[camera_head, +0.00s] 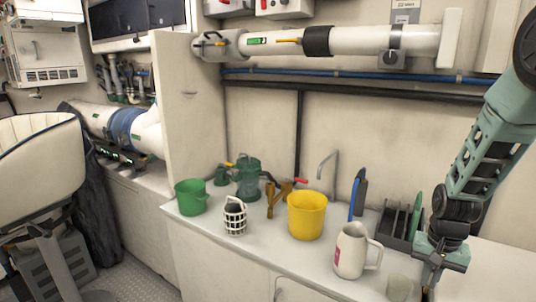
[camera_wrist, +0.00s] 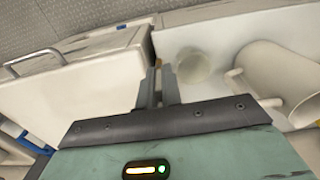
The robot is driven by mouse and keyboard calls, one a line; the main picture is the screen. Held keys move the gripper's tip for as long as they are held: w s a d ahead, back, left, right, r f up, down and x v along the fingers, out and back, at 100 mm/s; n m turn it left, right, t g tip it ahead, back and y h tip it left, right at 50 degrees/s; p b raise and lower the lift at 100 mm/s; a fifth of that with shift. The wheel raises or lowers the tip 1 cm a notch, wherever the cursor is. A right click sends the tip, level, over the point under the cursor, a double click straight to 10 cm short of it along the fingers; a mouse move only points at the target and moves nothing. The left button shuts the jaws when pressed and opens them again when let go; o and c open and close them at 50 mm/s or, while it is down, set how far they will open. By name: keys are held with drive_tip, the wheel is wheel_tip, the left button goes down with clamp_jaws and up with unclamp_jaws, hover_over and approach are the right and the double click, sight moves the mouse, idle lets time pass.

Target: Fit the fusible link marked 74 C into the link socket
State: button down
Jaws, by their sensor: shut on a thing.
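My gripper (camera_head: 432,280) hangs at the right end of the white counter, beside the cream jug. In the wrist view its two dark fingers (camera_wrist: 157,84) are close together, shut on a small thin piece (camera_wrist: 158,64) at the tips. This may be the fusible link; its marking cannot be read. I cannot make out the link socket for certain. A white horizontal duct (camera_head: 362,40) on the back wall carries a green label, a yellow lever and a black band.
A cream jug (camera_head: 351,252) and a translucent cup (camera_head: 400,287) stand close to my gripper; the cup also shows in the wrist view (camera_wrist: 194,64). A yellow bucket (camera_head: 307,216), green bucket (camera_head: 190,197), white basket (camera_head: 235,218) and dark rack (camera_head: 397,228) occupy the counter (camera_head: 275,252).

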drive_tip(key=s+a+f+n+p, duration=0.2)
drive_tip(key=a+f+n, duration=0.4)
drive_tip(key=a+f, duration=0.1)
drive_tip(key=shift+s+a+f+n+p, duration=0.15)
drive_tip(key=shift+a+n+p, duration=0.05)
drive_tip(key=shift+n+p, duration=0.15)
idle(0.4)
